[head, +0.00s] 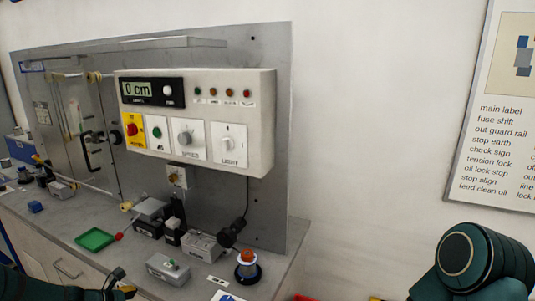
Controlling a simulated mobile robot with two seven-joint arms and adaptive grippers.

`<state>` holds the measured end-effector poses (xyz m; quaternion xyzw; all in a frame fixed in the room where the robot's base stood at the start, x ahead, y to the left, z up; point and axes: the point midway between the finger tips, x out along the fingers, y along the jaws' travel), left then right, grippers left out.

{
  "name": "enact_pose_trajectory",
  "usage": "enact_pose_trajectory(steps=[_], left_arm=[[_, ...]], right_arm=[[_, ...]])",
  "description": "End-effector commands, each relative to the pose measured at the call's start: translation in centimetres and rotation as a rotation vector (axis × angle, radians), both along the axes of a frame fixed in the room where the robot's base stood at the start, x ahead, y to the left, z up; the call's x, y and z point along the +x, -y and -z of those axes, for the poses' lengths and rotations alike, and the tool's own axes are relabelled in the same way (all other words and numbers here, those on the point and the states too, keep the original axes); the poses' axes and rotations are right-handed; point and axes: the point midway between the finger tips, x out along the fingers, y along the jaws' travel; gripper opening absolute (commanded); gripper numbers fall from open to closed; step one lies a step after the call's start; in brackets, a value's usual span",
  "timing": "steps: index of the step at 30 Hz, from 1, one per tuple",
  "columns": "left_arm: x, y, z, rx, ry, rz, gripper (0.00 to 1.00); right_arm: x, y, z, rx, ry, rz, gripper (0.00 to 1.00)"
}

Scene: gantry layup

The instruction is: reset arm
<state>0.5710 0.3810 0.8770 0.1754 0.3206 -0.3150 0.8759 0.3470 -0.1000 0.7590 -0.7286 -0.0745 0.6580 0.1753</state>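A part of my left arm shows at the bottom left of the head view, with a dark piece and a yellow tip near the bench's front edge; I cannot make out its fingers. A dark green rounded link of my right arm fills the bottom right corner, and the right gripper is out of view. The control box (258,122) on the grey back panel (272,200) carries a display reading 0 cm (138,89), a red knob on yellow (132,129), a green button (157,133), a speed knob (187,137) and a light switch (228,142).
The grey bench (75,222) holds a green tray (96,239), small grey boxes (168,268) and an orange-topped round button (247,255). A labelled poster (505,110) hangs on the right wall. The wall between panel and poster is bare.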

Motion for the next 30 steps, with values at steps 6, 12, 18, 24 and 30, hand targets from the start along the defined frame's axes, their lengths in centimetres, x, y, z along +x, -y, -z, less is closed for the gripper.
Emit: enact_pose_trajectory(steps=[6, 12, 18, 24, 30], left_arm=[[-7.9, 9.2, 9.8, 0.278, -0.131, 0.477, 0.68], [-16.9, 16.7, 15.5, 0.532, -0.066, 1.066, 0.68], [-22.6, 21.2, 17.1, 0.67, 0.123, 1.486, 0.68], [-26.2, 24.4, 17.2, 0.728, 0.318, 1.739, 0.68], [-25.9, 26.3, 15.6, 0.802, 0.464, 1.854, 0.68]], right_arm=[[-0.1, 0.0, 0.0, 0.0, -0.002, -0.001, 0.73], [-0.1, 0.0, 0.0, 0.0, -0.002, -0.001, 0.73], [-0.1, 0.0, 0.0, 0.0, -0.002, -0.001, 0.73], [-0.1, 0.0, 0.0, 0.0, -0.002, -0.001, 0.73], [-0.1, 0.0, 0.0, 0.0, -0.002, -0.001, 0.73]])
